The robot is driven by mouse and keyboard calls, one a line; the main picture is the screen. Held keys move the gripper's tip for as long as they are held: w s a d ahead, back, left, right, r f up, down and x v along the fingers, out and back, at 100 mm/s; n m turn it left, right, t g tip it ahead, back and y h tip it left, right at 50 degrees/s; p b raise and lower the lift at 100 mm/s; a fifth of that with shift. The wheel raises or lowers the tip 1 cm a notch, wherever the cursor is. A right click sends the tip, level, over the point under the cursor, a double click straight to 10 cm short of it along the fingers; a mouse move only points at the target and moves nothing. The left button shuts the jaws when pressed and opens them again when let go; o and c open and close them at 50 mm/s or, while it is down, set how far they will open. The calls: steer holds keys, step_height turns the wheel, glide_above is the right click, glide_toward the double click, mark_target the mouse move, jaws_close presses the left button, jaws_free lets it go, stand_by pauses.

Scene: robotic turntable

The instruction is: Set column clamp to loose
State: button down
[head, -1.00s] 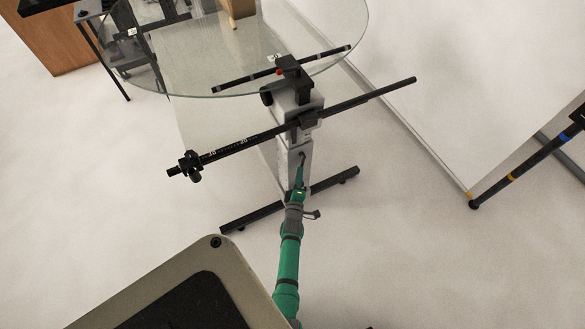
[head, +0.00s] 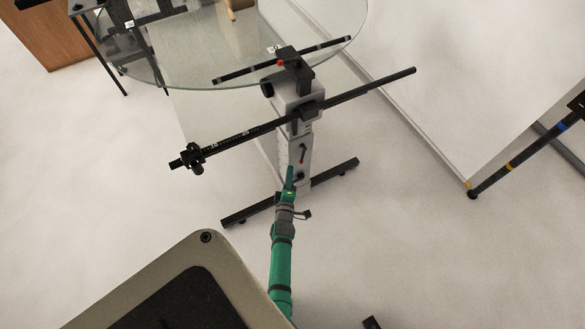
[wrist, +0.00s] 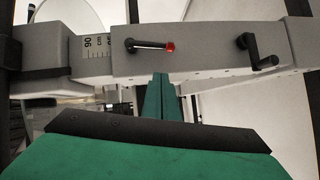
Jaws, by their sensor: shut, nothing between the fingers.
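A black crank (wrist: 258,52) sits on the column, right of the lever in the wrist view. Black feet (head: 335,173) spread at the base.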

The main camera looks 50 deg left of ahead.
steer(key=shift+r+v, duration=0.5)
steer(key=shift+v, duration=3.9)
steer(key=w+a+f, duration=0.2)
steer(key=w+a, duration=0.4)
steer(key=w, duration=0.5)
steer(key=shift+w+a+f, duration=0.15)
steer(key=shift+w+a, duration=0.05)
steer(key=shift+a, duration=0.1)
steer(key=shift+s+a, duration=0.2)
steer(key=shift+w, duration=0.1)
